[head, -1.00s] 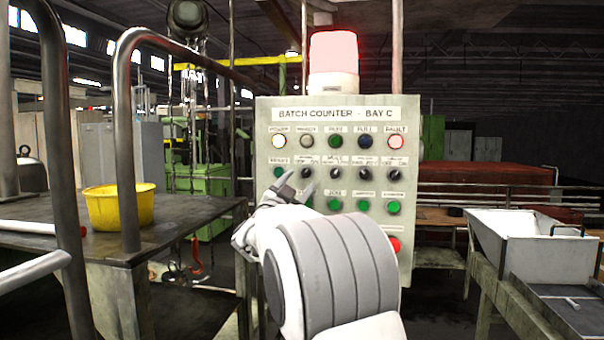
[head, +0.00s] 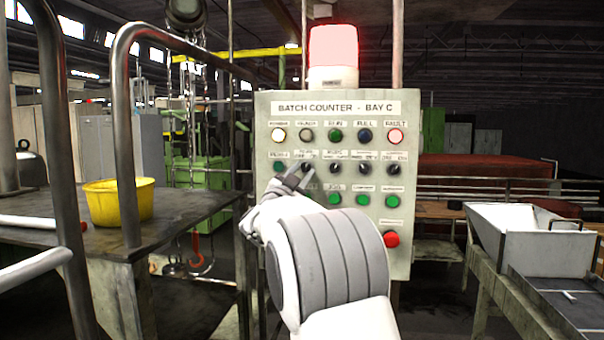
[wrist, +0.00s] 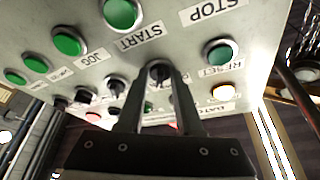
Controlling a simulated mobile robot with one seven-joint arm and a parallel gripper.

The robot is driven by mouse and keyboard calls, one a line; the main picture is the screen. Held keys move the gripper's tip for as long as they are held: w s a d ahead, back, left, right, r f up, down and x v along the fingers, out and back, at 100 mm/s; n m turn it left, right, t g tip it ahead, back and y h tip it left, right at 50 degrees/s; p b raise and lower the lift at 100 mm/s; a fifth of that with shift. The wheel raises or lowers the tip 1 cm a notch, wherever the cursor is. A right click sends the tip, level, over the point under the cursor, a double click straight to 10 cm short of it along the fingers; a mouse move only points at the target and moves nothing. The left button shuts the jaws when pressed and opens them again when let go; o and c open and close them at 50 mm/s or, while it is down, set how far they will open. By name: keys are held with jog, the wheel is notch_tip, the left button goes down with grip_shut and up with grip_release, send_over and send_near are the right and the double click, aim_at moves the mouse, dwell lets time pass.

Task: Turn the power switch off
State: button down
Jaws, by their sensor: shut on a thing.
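The power switch is a small black rotary knob (head: 307,168), first in the row of black knobs on the grey control panel (head: 263,215). A small label sits above it, too blurred to read fully. My gripper (head: 297,176) is at the panel face, its fingers partly covering the knob. In the wrist view, which is upside down, the same knob (wrist: 158,72) sits between the two fingertips (wrist: 157,78), and the gripper is shut on it. The knob's exact pointer angle is hard to tell. The white lamp (head: 278,135) at the panel's upper left looks lit.
A green reset button (wrist: 220,52) is close beside the gripped knob. Other knobs (head: 335,168), green buttons (head: 363,200) and a red button (head: 391,239) are near. A pink-red beacon (head: 333,50) tops the panel. A bench with a yellow bucket (head: 118,203) stands left.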

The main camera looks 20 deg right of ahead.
jog(key=shift+f+n, duration=0.1)
jog(key=shift+n, duration=0.4)
jog(key=n+t+y+b, duration=0.1)
jog(key=n, duration=0.1)
jog(key=shift+s+d+f+n+t+b, duration=0.1)
jog(key=shift+n+t+b, duration=0.2)
jog(key=shift+n+b, duration=0.1)
jog(key=n+t+y+b, duration=0.1)
jog(key=n, duration=0.1)
jog(key=n+y+b, duration=0.1)
jog(key=n, duration=0.2)
jog(key=shift+s+d+t, duration=0.1)
jog(key=shift+d+t, duration=0.05)
jog(key=shift+t, duration=0.25)
jog(key=n+y+b, duration=0.1)
jog(key=n+y, duration=0.1)
jog(key=n, duration=0.2)
jog(key=n+t+y+b, duration=0.1)
jog(key=n+y, duration=0.1)
jog(key=n, duration=0.2)
jog(key=shift+s+d+b, duration=0.1)
jog(key=shift+d+b, duration=0.1)
jog(key=shift+b, duration=0.2)
jog(key=shift+n+t, duration=0.3)
jog(key=shift+n, duration=0.2)
jog(key=shift+r, duration=0.2)
jog(key=c, duration=0.6)
grip_release()
jog(key=shift+o, duration=0.2)
